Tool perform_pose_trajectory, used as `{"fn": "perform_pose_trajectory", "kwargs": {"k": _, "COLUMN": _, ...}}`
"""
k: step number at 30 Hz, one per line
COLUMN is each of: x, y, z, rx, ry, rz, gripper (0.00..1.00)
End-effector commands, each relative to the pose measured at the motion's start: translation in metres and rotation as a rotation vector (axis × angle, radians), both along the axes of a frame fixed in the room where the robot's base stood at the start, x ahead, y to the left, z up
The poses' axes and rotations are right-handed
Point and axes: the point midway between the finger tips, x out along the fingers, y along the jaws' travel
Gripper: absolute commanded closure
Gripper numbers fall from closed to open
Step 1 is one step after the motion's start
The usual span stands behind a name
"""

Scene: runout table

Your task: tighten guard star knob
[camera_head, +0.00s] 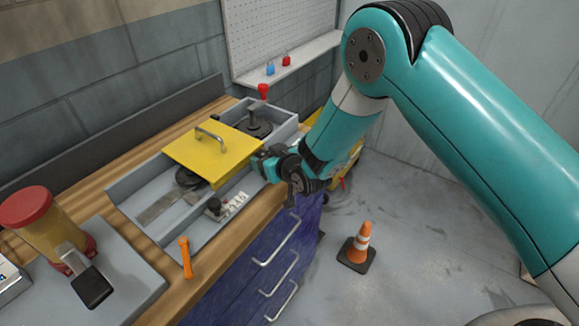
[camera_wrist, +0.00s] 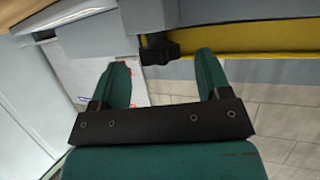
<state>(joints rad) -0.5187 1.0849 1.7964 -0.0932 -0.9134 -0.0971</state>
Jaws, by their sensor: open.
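The guard is a yellow plate (camera_head: 214,152) with a grey bar handle, lying across the grey tray-like housing; its yellow edge also shows in the wrist view (camera_wrist: 265,40). A black star knob (camera_wrist: 158,48) sits at that edge in the wrist view. My gripper (camera_wrist: 162,60) is open, its teal fingers to either side of the knob, with the knob near the line between the tips. I see a gap on each side and cannot tell contact. In the head view my gripper (camera_head: 268,166) is at the guard's right edge and hides the knob.
The grey housing (camera_head: 127,206) holds a black spindle (camera_head: 255,126) and a small dark knob (camera_head: 214,207). A red-capped yellow machine (camera_head: 42,222) is at left. A traffic cone (camera_head: 359,243) stands on the floor.

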Motion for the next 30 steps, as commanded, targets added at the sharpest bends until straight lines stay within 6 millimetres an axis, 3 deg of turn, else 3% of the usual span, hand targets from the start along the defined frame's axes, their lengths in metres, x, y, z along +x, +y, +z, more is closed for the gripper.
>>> {"fn": "perform_pose_trajectory", "kwargs": {"k": 18, "x": -0.107, "y": -0.070, "z": 0.050, "rx": 0.000, "ry": 0.000, "rz": -0.002, "gripper": 0.29}}
{"fn": "perform_pose_trajectory", "kwargs": {"k": 24, "x": -0.123, "y": -0.080, "z": 0.059, "rx": 0.000, "ry": 0.000, "rz": -0.001, "gripper": 0.29}}
{"fn": "perform_pose_trajectory", "kwargs": {"k": 30, "x": -0.126, "y": -0.082, "z": 0.062, "rx": 0.000, "ry": 0.000, "rz": 0.000, "gripper": 0.29}}
